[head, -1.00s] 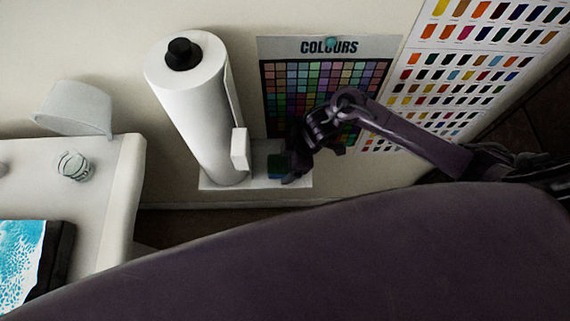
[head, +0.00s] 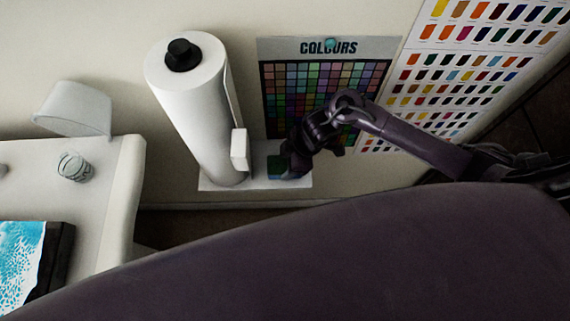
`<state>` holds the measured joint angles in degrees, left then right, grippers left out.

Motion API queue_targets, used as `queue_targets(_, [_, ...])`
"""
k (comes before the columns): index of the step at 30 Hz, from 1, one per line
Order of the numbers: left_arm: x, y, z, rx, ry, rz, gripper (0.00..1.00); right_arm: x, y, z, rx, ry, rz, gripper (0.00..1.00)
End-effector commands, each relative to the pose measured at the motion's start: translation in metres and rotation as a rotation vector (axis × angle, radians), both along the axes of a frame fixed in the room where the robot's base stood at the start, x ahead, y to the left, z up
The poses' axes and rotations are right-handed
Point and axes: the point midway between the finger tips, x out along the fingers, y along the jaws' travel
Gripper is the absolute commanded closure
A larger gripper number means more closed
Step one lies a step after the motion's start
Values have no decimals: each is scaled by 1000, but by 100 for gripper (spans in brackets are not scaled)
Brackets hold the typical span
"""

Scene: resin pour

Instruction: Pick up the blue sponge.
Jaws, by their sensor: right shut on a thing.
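The blue sponge (head: 275,166) shows as a small dark block with a blue-green face, on or just above the small white shelf (head: 262,184) beside the paper roll. My right gripper (head: 285,167) reaches it from the right and is shut on it. The fingertips are dark and partly hide the sponge's right side. I cannot tell whether the sponge touches the shelf. My left gripper is not in the view.
A tall white paper roll (head: 193,115) with a black knob stands on the shelf just left of the sponge. A colour chart (head: 318,90) hangs on the wall behind my gripper. A white table (head: 110,190) with a glass jar (head: 74,167) and a blue-white painting (head: 22,255) is at left.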

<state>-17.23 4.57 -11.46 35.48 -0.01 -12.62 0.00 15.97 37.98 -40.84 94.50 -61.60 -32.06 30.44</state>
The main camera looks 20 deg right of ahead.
Motion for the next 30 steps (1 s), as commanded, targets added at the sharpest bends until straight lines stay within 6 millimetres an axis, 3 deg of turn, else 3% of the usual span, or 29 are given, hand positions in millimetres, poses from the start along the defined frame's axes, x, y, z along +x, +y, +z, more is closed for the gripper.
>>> queue_targets(7, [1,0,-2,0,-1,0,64,1,0,5,0,-2,0,73])
queue_targets(11, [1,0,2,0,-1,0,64,1,0,22,1,-4,2,73])
queue_targets(14, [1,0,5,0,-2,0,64,2,0,43,0,-6,2,73])
queue_targets(24, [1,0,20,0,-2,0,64,2,0,146,0,-9,2,73])
queue_targets(30, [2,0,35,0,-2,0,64,1,-1,187,-4,-5,1,73])
